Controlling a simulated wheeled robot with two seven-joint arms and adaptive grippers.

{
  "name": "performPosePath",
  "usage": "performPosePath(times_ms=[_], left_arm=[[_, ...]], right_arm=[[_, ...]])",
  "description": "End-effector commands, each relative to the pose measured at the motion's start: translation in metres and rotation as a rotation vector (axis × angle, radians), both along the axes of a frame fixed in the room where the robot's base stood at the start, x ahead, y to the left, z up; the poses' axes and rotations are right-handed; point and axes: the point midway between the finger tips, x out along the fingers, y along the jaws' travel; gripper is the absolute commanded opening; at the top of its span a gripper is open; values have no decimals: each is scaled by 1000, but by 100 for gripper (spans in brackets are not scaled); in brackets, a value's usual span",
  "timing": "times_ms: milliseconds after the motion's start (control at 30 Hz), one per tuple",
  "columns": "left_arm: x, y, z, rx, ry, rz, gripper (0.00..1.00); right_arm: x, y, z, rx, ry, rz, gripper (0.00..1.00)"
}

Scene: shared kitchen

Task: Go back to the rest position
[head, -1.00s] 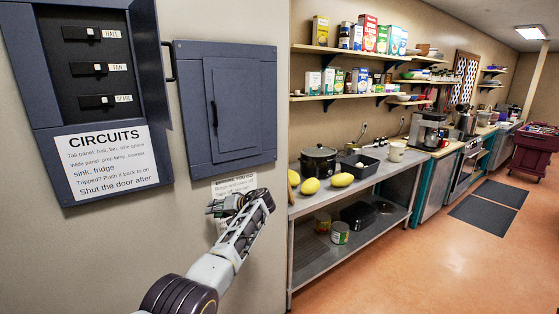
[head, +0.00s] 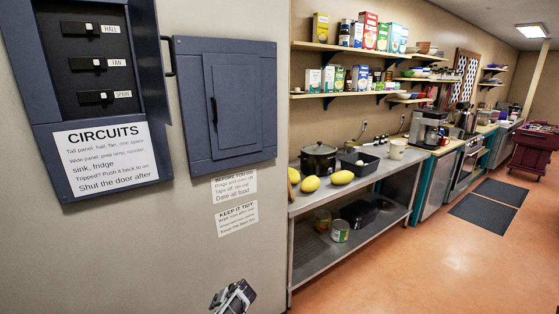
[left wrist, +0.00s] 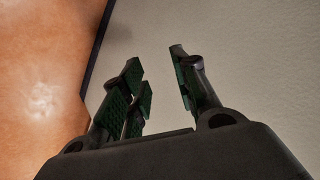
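My left gripper (head: 228,298) is low at the bottom edge of the head view, in front of the beige wall and well below the panels. In the left wrist view, its fingers (left wrist: 158,88) stand apart with nothing between them, and the wall and orange floor lie beyond. My right gripper is in neither view. The tall breaker panel (head: 95,90) has its door open, showing switches labelled HALL, FAN and SPARE. The wide panel (head: 226,105) to its right has its door shut.
A metal counter (head: 300,205) with a black pot (head: 318,157), yellow fruit (head: 341,178) and a grey bin stands to the right. Shelves (head: 345,92) with boxes hang above it. A dark red cart (head: 535,148) stands far right. The orange floor (head: 400,280) in the foreground is clear.

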Motion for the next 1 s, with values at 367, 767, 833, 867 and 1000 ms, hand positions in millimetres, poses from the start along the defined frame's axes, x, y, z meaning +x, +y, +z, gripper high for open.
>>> performPosePath(times_ms=[367,767,833,867,1000], left_arm=[[-98,-1,-126,-132,122,-71,30],[-217,-4,-230,-269,213,-118,30],[-240,-4,-245,-291,225,-124,30],[-250,-4,-251,-301,233,-125,30],[-296,-3,-279,-344,255,-133,30]], right_arm=[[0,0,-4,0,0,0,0],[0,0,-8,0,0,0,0],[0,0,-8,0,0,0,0],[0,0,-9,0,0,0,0],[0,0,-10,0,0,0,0]])
